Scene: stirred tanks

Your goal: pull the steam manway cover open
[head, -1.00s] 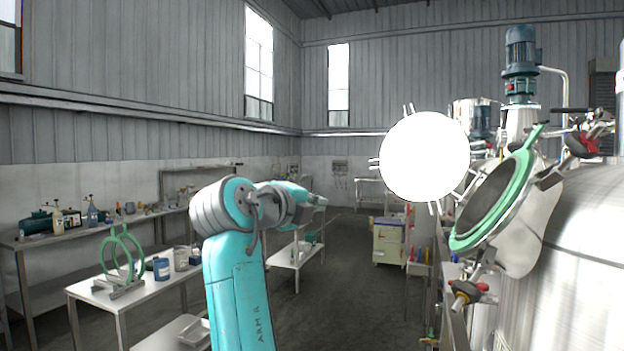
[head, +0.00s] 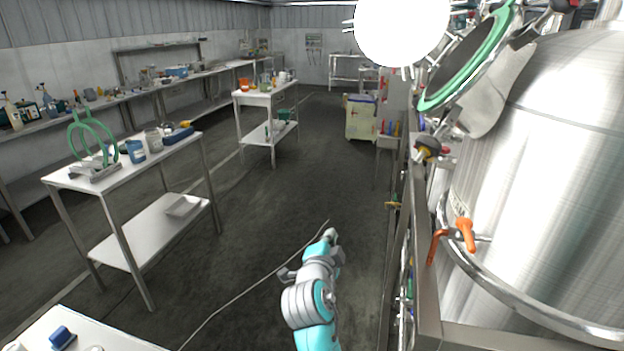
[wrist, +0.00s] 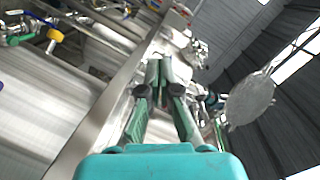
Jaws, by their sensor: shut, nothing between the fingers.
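A bright white round disc with short pegs around its rim (head: 403,28), which looks like a manway cover, is at the top of the head view. To its right is a tilted round opening with a green gasket (head: 492,50) on the steel tank (head: 560,150). The disc stands apart from the opening, partly overlapping it in view; its hinge is unclear, and I cannot read a steam label. My gripper (head: 328,236) is low over the floor, left of the tank and well below the disc. In the wrist view my gripper (wrist: 160,70) is shut and empty. A grey disc (wrist: 250,98) shows to its right.
An orange handle (head: 465,234) and a steel rail (head: 420,270) are on the tank side. A white table (head: 150,165) with a green ring stand (head: 92,140) is at left. The dark floor (head: 250,230) between is open, crossed by a thin pale line.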

